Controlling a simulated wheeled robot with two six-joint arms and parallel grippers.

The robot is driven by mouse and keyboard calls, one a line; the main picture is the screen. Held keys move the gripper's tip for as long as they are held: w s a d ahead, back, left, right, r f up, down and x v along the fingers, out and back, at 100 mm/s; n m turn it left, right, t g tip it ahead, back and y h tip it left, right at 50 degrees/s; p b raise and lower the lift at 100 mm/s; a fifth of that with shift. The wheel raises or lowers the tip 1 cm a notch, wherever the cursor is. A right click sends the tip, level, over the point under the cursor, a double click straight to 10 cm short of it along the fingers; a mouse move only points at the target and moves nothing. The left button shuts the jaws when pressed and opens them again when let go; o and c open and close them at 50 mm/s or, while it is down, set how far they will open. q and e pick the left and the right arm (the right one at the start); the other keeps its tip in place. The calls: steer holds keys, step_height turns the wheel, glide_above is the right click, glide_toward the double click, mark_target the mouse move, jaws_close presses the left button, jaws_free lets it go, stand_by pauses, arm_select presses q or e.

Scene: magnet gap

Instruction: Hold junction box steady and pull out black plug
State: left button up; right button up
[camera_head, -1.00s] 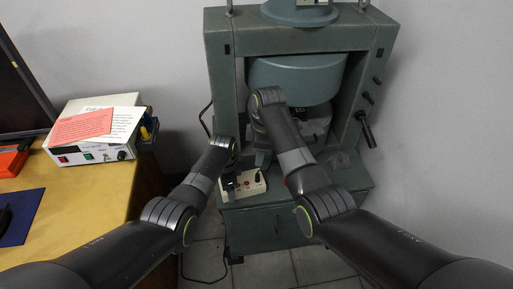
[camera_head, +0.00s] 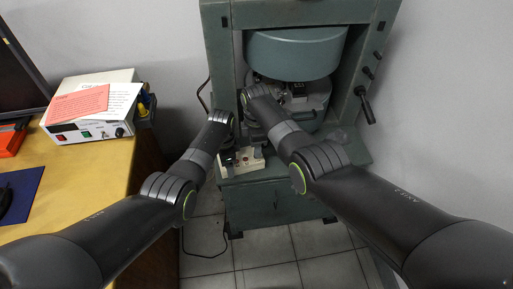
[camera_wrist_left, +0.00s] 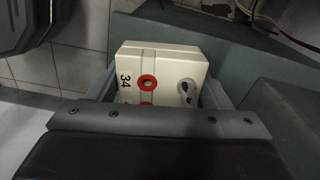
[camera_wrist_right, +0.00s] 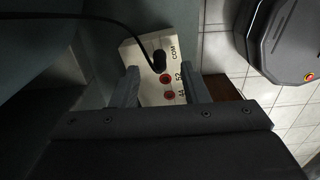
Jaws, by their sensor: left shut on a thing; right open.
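The cream junction box (camera_head: 240,168) sits on the green ledge of the magnet frame in the head view. My left gripper (camera_wrist_left: 160,78) is shut on the box, one finger on each side; the left wrist view shows the box (camera_wrist_left: 145,60) with the number 34, red-ringed sockets and a grey part. My right gripper (camera_wrist_right: 160,76) is open above the box's other end. In the right wrist view, the black plug (camera_wrist_right: 159,62) with its cable stands in the box beside the COM label, between and slightly beyond the fingers. The plug is hard to make out in the head view.
The green magnet frame (camera_head: 220,70) rises right behind the box, with handles on its right side. A yellow desk (camera_head: 95,170) at left holds a white power supply (camera_head: 90,128) with papers. A black cable runs down to the tiled floor.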

steer(key=shift+f, duration=1.15)
jaws_close()
steer(key=shift+r, duration=0.4)
stand_by(0.5)
steer(key=shift+r, duration=0.55)
stand_by(0.4)
steer(key=shift+r, duration=0.15)
stand_by(0.4)
steer(key=shift+r, duration=2.6)
